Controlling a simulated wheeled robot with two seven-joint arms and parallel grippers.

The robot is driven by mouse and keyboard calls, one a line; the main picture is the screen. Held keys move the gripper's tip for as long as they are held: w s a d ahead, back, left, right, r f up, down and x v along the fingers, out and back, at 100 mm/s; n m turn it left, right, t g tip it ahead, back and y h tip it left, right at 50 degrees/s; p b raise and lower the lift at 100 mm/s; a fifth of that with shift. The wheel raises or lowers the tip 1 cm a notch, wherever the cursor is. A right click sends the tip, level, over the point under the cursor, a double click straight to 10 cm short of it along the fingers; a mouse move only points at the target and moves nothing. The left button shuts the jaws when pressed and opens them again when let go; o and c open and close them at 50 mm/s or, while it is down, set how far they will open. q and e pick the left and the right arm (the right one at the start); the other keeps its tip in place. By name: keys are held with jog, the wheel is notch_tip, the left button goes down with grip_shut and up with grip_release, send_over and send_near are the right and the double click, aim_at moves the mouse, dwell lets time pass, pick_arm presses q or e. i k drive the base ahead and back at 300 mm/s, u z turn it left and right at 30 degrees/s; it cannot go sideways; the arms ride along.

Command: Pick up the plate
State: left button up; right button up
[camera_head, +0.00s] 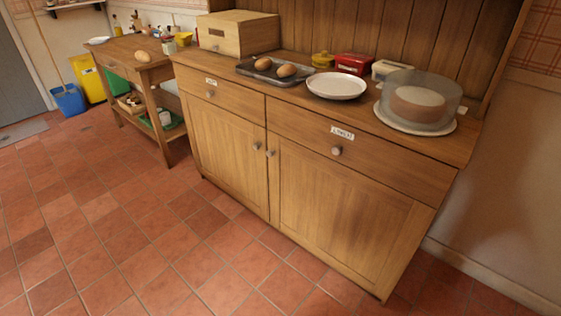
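A round white plate (336,86) lies flat on top of the wooden cabinet (318,121). It looks empty and sits near the cabinet's front edge, between a dark tray on its left and a domed cake stand on its right. Neither of my grippers shows in the head view.
The dark tray (243,70) holds two brown rolls. A glass-domed cake (418,103) stands at right. A wooden bread box (238,33), yellow pot (323,59) and red tin (353,64) stand behind. The tiled floor (130,240) in front is clear.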

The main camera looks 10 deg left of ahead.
aim_at(335, 86)
jog(key=k, duration=0.55)
jog(key=u, duration=0.9)
jog(key=i, duration=1.4)
jog(key=z, duration=0.5)
jog(key=i, duration=1.1)
jog(key=z, duration=0.85)
